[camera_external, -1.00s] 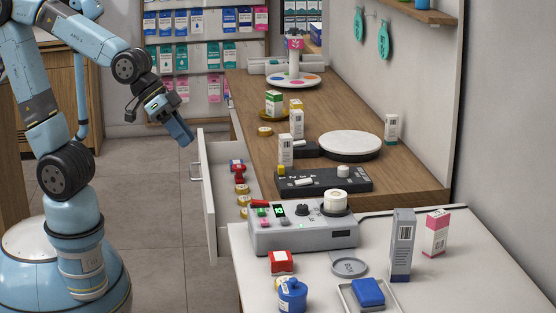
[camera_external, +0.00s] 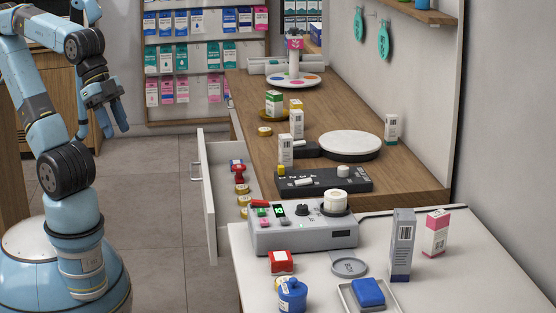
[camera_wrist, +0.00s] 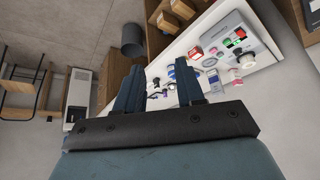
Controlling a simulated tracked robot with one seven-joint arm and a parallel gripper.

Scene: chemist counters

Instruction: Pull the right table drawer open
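The drawer (camera_external: 209,205) sits in the near end of the wooden counter, on its left side. It stands pulled out, with its white front well clear of the counter and several small items showing inside. Its bar handle (camera_external: 195,171) is on the outer face, with nothing touching it. My gripper (camera_external: 103,133) hangs in the air to the left of the drawer, apart from it. In the wrist view my gripper's two blue fingers (camera_wrist: 160,88) are spread with a gap between them and hold nothing.
The wooden counter (camera_external: 245,115) bears boxes, a round white plate (camera_external: 349,145) and a black panel (camera_external: 322,185). The white table (camera_external: 335,290) in front carries a grey device (camera_external: 300,240), boxes and a blue jar (camera_external: 292,296). Open floor (camera_external: 155,210) lies between my base and the drawer.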

